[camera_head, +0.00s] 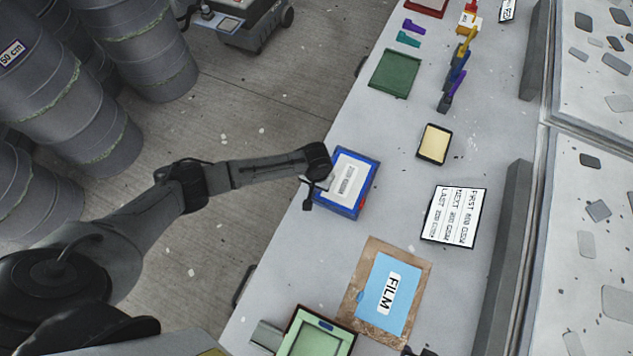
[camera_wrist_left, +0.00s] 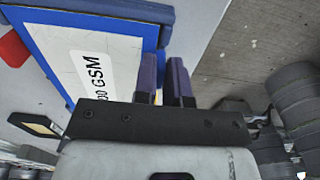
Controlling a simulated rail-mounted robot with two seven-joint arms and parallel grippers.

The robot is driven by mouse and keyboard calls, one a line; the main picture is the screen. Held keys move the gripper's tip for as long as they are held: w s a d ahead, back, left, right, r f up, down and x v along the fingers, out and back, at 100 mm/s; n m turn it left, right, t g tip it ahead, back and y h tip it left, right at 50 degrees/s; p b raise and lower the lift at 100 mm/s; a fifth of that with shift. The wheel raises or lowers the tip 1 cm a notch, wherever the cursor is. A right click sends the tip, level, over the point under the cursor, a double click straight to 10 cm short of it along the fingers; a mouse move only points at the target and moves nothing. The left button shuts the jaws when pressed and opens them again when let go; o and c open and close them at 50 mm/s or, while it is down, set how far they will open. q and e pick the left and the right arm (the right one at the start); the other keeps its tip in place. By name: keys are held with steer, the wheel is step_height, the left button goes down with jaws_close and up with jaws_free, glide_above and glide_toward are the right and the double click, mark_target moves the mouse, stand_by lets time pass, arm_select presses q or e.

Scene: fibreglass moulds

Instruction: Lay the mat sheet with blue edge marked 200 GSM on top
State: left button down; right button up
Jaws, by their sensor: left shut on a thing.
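The mat sheet with the blue edge (camera_head: 336,204) lies at the left side of the table in the head view, with a white middle and a printed label too small to read there. In the left wrist view the blue-edged sheet (camera_wrist_left: 55,47) fills the upper left; its label ends in "00 GSM", and the first digit is hidden. A bit of red (camera_wrist_left: 12,48) shows beside its far edge. My left gripper (camera_head: 318,184) is at the sheet's left edge, and its two dark fingers (camera_wrist_left: 166,82) are shut on that edge. My right gripper is not seen.
A blue FILM sheet (camera_head: 385,298) on a brown board, a green tray (camera_head: 300,320), a printed order card (camera_head: 453,215) and a cream block (camera_head: 434,144) share the table. A dark green piece (camera_head: 394,73) lies further back. Grey drums (camera_head: 150,60) stand left on the floor.

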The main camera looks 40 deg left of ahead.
arm_select(q)
steer(key=c, duration=1.1)
jaws_free()
step_height(320, 180, up, 14)
steer(key=p, duration=0.1)
steer(key=shift+f, duration=0.1)
